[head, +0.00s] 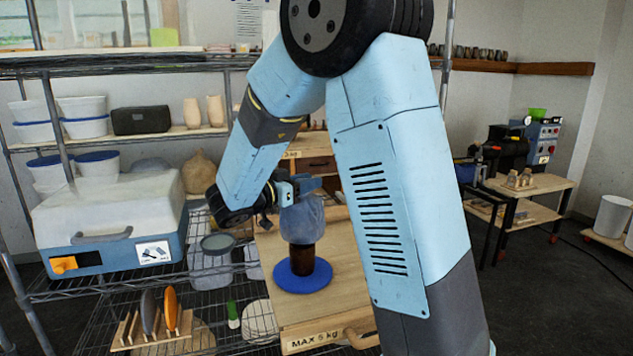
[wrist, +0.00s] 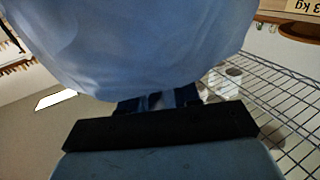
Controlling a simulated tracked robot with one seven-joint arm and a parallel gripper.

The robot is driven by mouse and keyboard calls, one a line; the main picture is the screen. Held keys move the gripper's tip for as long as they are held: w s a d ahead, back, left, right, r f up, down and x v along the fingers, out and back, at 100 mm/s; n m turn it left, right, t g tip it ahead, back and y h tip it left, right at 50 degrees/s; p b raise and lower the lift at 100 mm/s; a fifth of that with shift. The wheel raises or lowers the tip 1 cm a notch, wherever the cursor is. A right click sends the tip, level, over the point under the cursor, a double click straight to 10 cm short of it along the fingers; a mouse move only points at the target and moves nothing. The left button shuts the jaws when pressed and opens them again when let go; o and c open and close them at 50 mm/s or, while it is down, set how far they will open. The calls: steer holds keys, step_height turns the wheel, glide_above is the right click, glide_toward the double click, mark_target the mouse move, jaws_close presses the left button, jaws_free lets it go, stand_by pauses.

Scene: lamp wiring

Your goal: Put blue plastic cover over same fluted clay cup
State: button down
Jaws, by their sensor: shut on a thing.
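The blue plastic cover (head: 302,222) is a pale, wrinkled bag that hangs from my gripper (head: 298,187). My gripper is shut on it near its top. A dark brown cup (head: 303,258) stands upright on a round blue disc (head: 303,282) directly below the cover. The cover's lower edge meets or overlaps the cup's upper part; I cannot tell whether it is around the rim or just in front of it. In the wrist view the cover (wrist: 140,45) fills the upper half, with the fingers (wrist: 158,103) against its edge, and hides the cup. Fluting is too small to make out.
The disc rests on a wooden board (head: 330,305) marked "MAX 5 kg". At left a wire shelf holds a blue-and-white case (head: 110,225) and a wooden rack (head: 150,338) of discs. Jars (head: 210,258) stand just left of the board. A workbench (head: 525,190) stands at right.

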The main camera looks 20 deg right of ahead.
steer(key=shift+a+m+g+h, duration=0.2)
steer(key=shift+m+g+h, duration=0.15)
steer(key=shift+g, duration=0.25)
steer(key=shift+s+d+f, duration=0.1)
steer(key=shift+d+f, duration=0.05)
steer(key=shift+f, duration=5.5)
steer(key=c, duration=0.7)
jaws_free()
steer(key=shift+c, duration=0.2)
